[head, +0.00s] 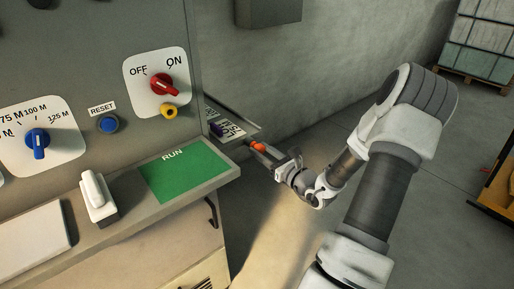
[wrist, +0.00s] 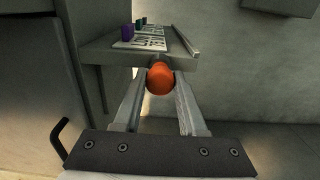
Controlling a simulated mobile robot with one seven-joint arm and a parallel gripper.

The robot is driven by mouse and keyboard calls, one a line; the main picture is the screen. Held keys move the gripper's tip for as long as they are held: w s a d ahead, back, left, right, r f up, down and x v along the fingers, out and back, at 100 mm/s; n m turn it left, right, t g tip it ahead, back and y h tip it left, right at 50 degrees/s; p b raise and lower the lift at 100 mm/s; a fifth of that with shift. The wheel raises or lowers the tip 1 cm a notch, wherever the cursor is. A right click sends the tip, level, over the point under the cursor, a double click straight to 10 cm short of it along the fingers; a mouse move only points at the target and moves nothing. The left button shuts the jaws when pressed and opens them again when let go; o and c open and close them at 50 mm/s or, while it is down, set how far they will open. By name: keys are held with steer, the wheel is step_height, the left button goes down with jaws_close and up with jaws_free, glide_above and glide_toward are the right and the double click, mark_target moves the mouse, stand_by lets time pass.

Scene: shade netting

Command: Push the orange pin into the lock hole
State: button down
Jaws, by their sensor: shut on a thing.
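The orange pin (head: 258,147) is between the fingers of my gripper (head: 262,149), by the front edge of a small side shelf. In the wrist view the pin (wrist: 160,79) shows as a round orange end between the two fingertips (wrist: 160,84); its far end is hidden. My gripper is shut on it. A yellow ring (head: 169,111), which looks like the lock hole, sits on the grey panel just below the red OFF/ON switch (head: 163,85). My gripper is to the right of the ring and lower in the head view, apart from it.
The side shelf (wrist: 114,51) holds printed labels and small coloured blocks, including a purple one (wrist: 127,33). A green RUN plate (head: 185,171), a white lever (head: 96,195), a blue RESET button (head: 108,124) and a blue dial (head: 37,138) are on the console. Open floor lies to the right.

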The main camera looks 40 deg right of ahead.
mark_target(262, 151)
steer(key=shift+s+d, duration=0.1)
steer(key=shift+s, duration=0.7)
steer(key=shift+s+d+p, duration=0.1)
steer(key=shift+s+p, duration=0.4)
steer(key=shift+s, duration=1.35)
steer(key=s, duration=0.4)
steer(key=shift+d, duration=0.2)
steer(key=shift+a, duration=0.1)
